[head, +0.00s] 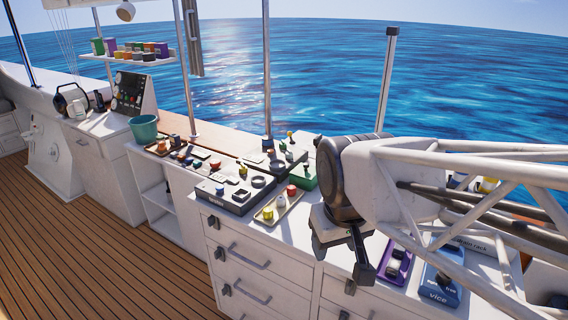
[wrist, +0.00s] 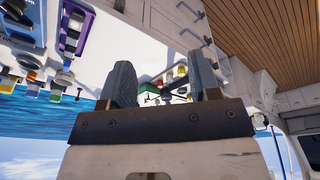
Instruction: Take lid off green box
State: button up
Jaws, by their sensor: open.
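A small green box (head: 303,178) stands on the white counter, just left of my arm in the head view. A small dark knob shows on its top; at this size I cannot tell the lid apart from the box. My gripper (head: 340,262) is open and empty, near the counter's front edge and in front of the box, apart from it. In the wrist view the two fingers of my gripper (wrist: 162,78) stand spread. A small green thing (wrist: 150,88) shows between them, partly hidden by the near finger; it may be the green box.
A cream tray (head: 264,219) with small coloured items and a grey case (head: 232,204) lie left of my gripper. A teal bucket (head: 144,128) stands farther left. The counter is crowded.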

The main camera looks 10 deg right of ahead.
jog(key=w+d+r+n, duration=0.1)
jog(key=w+r+n, duration=0.1)
jog(key=w, duration=0.6)
jog(key=w+d+r+n, duration=0.1)
jog(key=w+r+n, duration=0.15)
jog(key=w, duration=0.55)
jog(key=n+g, duration=0.3)
jog(key=n, duration=0.9)
send_over(307, 164)
jog(key=f, duration=1.5)
jog(key=shift+s+a, duration=0.2)
jog(key=shift+w+d+f+n, duration=0.15)
jog(key=shift+w+f+n, duration=0.2)
jog(key=shift+w, duration=0.05)
jog(key=shift+f, duration=1.3)
jog(key=shift+f, duration=0.15)
